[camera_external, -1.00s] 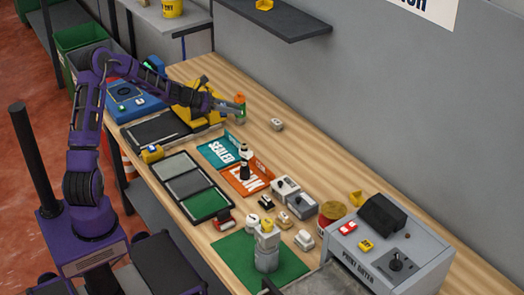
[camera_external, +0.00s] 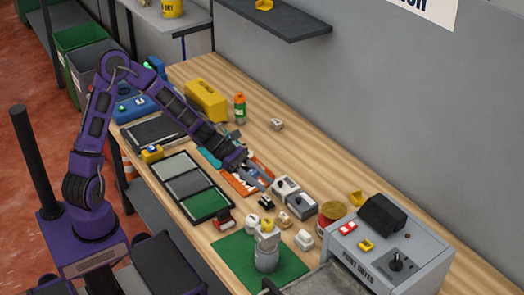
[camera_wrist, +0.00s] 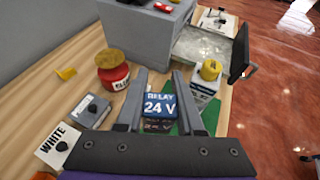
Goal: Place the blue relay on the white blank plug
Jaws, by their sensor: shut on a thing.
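The blue relay (camera_wrist: 160,104), lettered RELAY 24 V, sits between the two fingers of my gripper (camera_wrist: 158,96) in the wrist view. My gripper is shut on it. In the external view my gripper (camera_external: 264,184) is low over the orange tile (camera_external: 238,186), near the grey boxes, and the relay is not clear there. I cannot tell which piece is the white blank plug. A pale stacked tower (camera_external: 267,258) with a yellow piece on top stands on the green mat (camera_external: 232,253); it also shows in the wrist view (camera_wrist: 203,97). A small white piece (camera_external: 304,240) stands beside the mat.
A box lettered WHITE (camera_wrist: 58,148), a grey box (camera_wrist: 92,112) and a red jar (camera_wrist: 113,76) stand left of my fingers in the wrist view. The large grey machine (camera_external: 398,245) fills the right end. The bench strip along the wall is mostly clear.

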